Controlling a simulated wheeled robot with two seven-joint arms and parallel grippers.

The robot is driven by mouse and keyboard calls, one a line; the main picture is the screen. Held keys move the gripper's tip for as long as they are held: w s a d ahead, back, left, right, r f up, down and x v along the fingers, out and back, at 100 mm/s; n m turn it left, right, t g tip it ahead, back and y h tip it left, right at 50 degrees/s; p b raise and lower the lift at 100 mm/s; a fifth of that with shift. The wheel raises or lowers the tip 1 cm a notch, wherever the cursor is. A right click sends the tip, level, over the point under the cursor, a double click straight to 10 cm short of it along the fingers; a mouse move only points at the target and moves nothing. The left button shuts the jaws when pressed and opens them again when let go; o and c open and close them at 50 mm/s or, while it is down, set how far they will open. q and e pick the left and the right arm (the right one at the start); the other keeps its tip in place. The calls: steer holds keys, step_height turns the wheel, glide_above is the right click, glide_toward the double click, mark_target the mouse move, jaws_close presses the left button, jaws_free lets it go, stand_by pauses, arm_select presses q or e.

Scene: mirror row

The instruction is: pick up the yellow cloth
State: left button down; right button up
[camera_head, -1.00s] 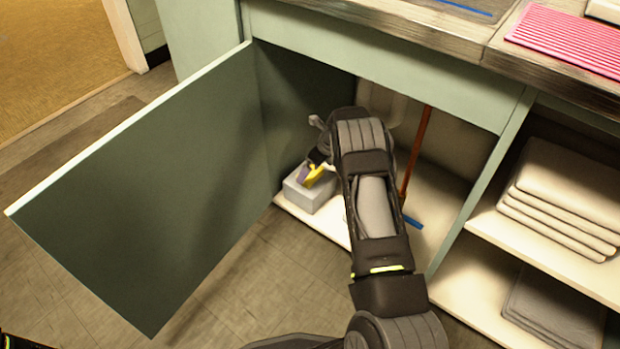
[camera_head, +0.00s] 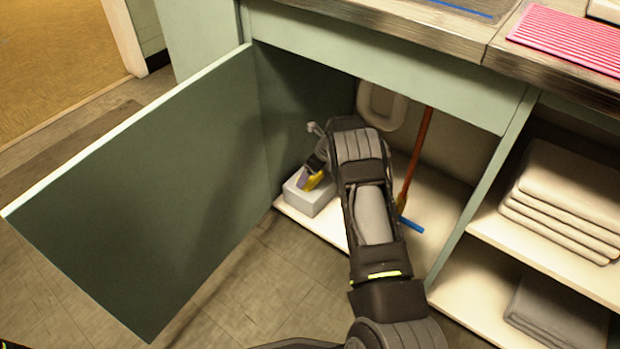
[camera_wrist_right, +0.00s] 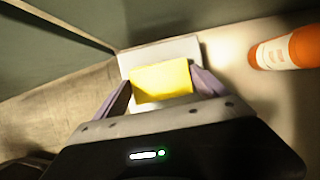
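The yellow cloth (camera_wrist_right: 161,82) lies as a thick folded block on top of a pale grey box in the low cupboard. In the head view the cloth (camera_head: 315,181) is partly covered by my right gripper (camera_head: 308,180). In the right wrist view my right gripper (camera_wrist_right: 161,80) has its two purple fingers spread, one on each side of the cloth. The fingertips are very close to its side edges; I cannot tell whether they touch. The cloth appears to rest on the box. My left gripper is not in view.
The grey box (camera_head: 312,201) stands on the cupboard floor by its left wall. The opened green door (camera_head: 150,190) is at left. A brush with an orange handle (camera_head: 415,160) leans at right; an orange and white bottle (camera_wrist_right: 285,50) is near the gripper. Folded towels (camera_head: 565,195) fill shelves.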

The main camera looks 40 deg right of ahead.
steer(key=c, duration=0.9)
steer(key=shift+o, duration=0.2)
steer(key=shift+r, duration=0.2)
steer(key=shift+r+p, duration=0.5)
steer(key=shift+r, duration=0.1)
step_height(320, 180, up, 2)
steer(key=shift+r+p, duration=0.15)
steer(key=shift+p, duration=0.55)
steer(key=s+a+p, duration=0.2)
steer(key=s+a, duration=0.2)
steer(key=shift+s+a+r+p, duration=0.15)
steer(key=shift+s+a+p, duration=0.2)
steer(key=shift+s, duration=0.05)
steer(key=s+a+p, duration=0.1)
steer(key=s+a, duration=0.7)
steer(key=shift+f, duration=0.3)
steer(key=shift+d, duration=0.1)
